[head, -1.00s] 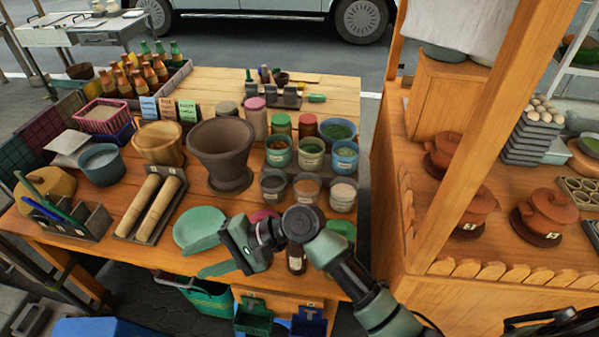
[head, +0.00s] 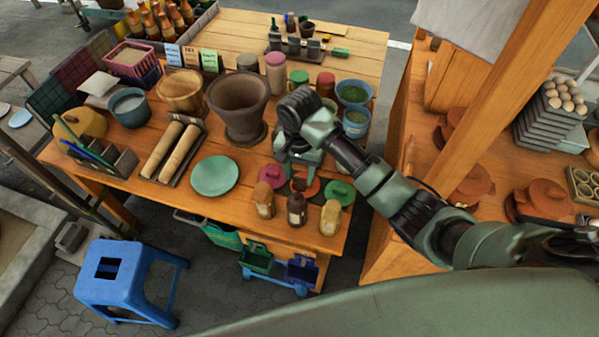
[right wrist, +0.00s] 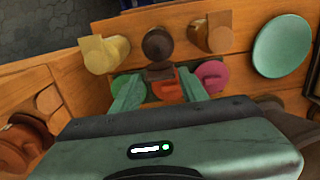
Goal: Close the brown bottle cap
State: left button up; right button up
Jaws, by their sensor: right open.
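A dark brown bottle (head: 297,210) stands upright at the table's front edge. In the right wrist view it shows as a round dark brown shape (right wrist: 157,44), with a brown flap-like piece (right wrist: 160,72) beside it, apparently its cap tilted open. My right gripper (head: 299,173) is just behind the bottle, pointing down. In the right wrist view its open fingers (right wrist: 156,82) lie either side of the flap's lower part, above a red-orange lid (right wrist: 168,92). I cannot tell whether they touch the flap. My left gripper is not in view.
A tan bottle (head: 263,202) and a yellow bottle (head: 330,218) flank the brown one closely. A pink lid (head: 271,175) and green lid (head: 340,192) lie close behind. A green plate (head: 215,176) and a stone mortar (head: 238,108) stand to the left.

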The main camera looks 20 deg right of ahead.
jog(key=shift+s+f, duration=0.1)
jog(key=shift+f, duration=0.4)
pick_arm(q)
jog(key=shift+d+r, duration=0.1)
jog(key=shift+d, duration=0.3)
pick_arm(e)
jog(key=shift+a, duration=0.1)
grip_shut()
